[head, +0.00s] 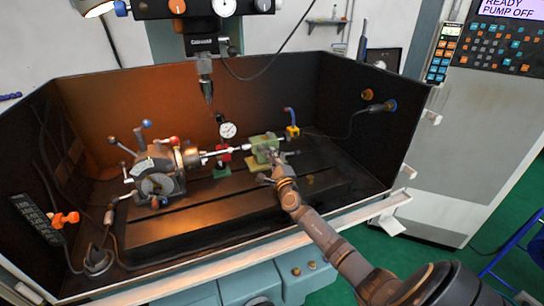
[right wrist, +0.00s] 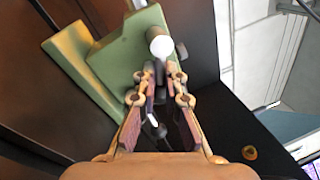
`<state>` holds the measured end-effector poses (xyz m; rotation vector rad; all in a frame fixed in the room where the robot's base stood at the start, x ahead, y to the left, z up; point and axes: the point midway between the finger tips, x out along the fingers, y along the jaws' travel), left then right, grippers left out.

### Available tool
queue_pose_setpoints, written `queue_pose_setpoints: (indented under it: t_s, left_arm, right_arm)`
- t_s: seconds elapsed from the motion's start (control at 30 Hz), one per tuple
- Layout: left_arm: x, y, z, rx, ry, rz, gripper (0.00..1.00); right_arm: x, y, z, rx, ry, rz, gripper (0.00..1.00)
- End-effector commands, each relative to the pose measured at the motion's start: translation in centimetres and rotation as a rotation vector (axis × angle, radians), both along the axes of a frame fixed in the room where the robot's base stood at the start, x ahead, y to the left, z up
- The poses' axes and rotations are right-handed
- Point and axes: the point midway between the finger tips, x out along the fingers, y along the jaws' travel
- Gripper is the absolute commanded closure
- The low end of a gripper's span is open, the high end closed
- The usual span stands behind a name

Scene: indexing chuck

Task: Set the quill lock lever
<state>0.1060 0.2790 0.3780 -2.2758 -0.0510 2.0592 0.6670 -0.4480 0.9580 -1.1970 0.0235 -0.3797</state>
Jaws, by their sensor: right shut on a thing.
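The green tailstock (head: 264,143) stands on the machine table, right of the indexing chuck. In the right wrist view, its green body (right wrist: 125,65) fills the upper left. My right gripper (head: 272,164) is at the tailstock's near side. In the right wrist view, the fingers of my right gripper (right wrist: 158,76) are closed together on a small dark part, seemingly the quill lock lever, mostly hidden between the fingertips. A white round knob (right wrist: 160,47) shows just beyond the fingertips. The lever's exact angle cannot be told. My left gripper is out of view.
The indexing chuck (head: 157,183) with ball-ended levers stands at left on the slotted table (head: 230,208). Dark enclosure walls (head: 348,90) surround the back and sides. The table front is clear.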

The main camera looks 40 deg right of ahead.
Motion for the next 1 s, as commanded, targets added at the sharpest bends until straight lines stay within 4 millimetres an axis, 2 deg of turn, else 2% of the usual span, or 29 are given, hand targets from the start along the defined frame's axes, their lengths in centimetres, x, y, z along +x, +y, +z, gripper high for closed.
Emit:
queue_pose_setpoints:
  t_s: [0.2, 0.23, 0.37, 0.4, 0.7, 0.83, 1.0]
  left_arm:
    - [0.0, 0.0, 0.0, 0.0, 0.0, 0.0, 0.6]
    - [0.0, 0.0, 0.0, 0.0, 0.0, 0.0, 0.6]
    - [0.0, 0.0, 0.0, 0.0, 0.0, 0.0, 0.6]
    - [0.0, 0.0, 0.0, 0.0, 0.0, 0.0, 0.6]
    - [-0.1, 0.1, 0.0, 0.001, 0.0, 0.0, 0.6]
    - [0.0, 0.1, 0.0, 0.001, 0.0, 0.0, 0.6]
    - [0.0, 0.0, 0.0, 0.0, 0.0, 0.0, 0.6]
  right_arm:
    - [0.0, -0.1, 0.0, -0.001, 0.0, -0.002, 1.0]
    - [0.0, -0.1, 0.0, -0.001, 0.0, -0.002, 0.87]
    - [0.0, -0.1, 0.0, 0.0, 0.0, -0.001, 0.69]
    - [0.0, -0.1, 0.0, 0.0, 0.0, -0.001, 0.67]
    - [-0.3, 0.1, -0.1, 0.001, 0.0, 0.0, 0.67]
    - [-2.1, 0.6, -0.5, -0.001, 0.002, 0.001, 0.67]
    - [-6.1, 1.9, -1.4, -0.001, 0.005, 0.002, 0.67]
